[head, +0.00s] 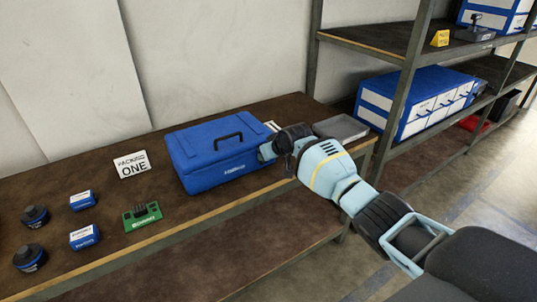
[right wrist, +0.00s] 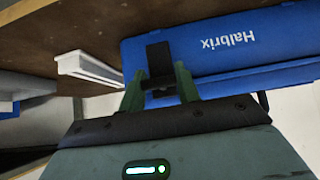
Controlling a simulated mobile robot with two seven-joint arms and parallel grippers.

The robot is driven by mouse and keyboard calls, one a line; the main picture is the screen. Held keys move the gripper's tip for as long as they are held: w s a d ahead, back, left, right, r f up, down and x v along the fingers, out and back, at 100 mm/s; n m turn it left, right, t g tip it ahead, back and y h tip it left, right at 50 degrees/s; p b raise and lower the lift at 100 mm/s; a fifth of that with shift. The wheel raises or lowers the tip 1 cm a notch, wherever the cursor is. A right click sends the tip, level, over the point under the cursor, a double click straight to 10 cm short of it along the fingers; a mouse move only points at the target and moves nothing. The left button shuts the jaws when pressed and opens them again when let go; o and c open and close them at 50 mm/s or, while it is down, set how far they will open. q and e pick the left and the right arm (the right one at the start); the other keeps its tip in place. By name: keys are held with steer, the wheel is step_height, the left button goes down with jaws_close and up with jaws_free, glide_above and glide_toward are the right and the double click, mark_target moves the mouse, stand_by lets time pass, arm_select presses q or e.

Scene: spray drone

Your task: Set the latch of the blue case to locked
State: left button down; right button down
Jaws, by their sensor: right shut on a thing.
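The blue case (head: 215,137) sits closed on the brown bench in the head view, with a black handle on its lid. Its front, marked "Halbrix", fills the upper right of the right wrist view (right wrist: 225,55). A black latch (right wrist: 158,57) is on the case front, left of the lettering. My right gripper (right wrist: 160,82) is shut on the latch, with a finger on either side. In the head view my right gripper (head: 268,151) is at the case's right front end, and the latch is hidden there. My left gripper is not in view.
A grey tray (head: 341,128) stands right of the case, behind my right arm. A "PACKING ONE" sign (head: 132,165), blue boxes (head: 83,200), dark round parts (head: 34,216) and a green board (head: 142,217) are to the left. A metal rack post (head: 400,95) rises at right.

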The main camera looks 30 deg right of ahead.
steer(key=shift+f, duration=0.1)
steer(key=c, duration=1)
jaws_free()
steer(key=shift+r, duration=0.2)
steer(key=shift+s+r, duration=0.2)
steer(key=shift+r, duration=0.05)
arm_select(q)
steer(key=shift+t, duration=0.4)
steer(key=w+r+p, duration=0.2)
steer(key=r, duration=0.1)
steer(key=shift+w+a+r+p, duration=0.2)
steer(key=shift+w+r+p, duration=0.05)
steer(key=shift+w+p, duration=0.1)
arm_select(e)
steer(key=v, duration=0.7)
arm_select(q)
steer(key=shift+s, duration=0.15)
arm_select(e)
steer(key=shift+d+f, duration=0.1)
